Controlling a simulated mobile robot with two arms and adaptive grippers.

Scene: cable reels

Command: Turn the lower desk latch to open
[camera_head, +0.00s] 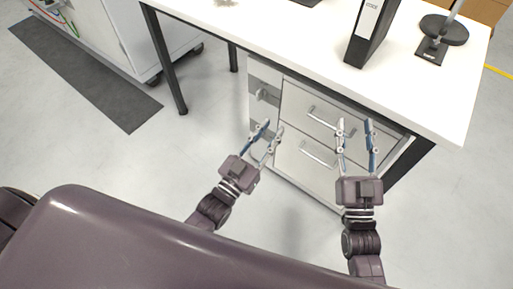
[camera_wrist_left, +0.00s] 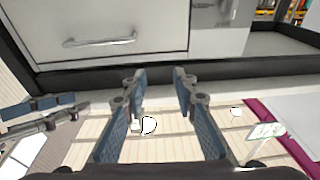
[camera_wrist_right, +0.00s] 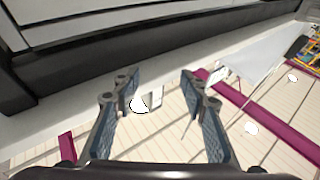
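The desk's drawer cabinet (camera_head: 305,165) has a narrow latch panel on its left side. A grey latch (camera_head: 266,95) shows on the upper part of this panel. The lower part is partly behind my left gripper (camera_head: 272,127), so I cannot make out the lower latch clearly. My left gripper is open and empty, in front of the lower left of the cabinet. In the left wrist view its fingers (camera_wrist_left: 159,75) are apart, and a grey fitting (camera_wrist_left: 228,12) shows on the panel at the top. My right gripper (camera_head: 355,123) is open and empty in front of the drawers' right side.
Two drawer handles, upper (camera_head: 331,118) and lower (camera_head: 318,155), stick out of the cabinet. The white desktop (camera_head: 290,35) overhangs it and carries a black binder (camera_head: 372,30) and a lamp base (camera_head: 444,29). A dark desk leg (camera_head: 170,65) stands left. The floor between is clear.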

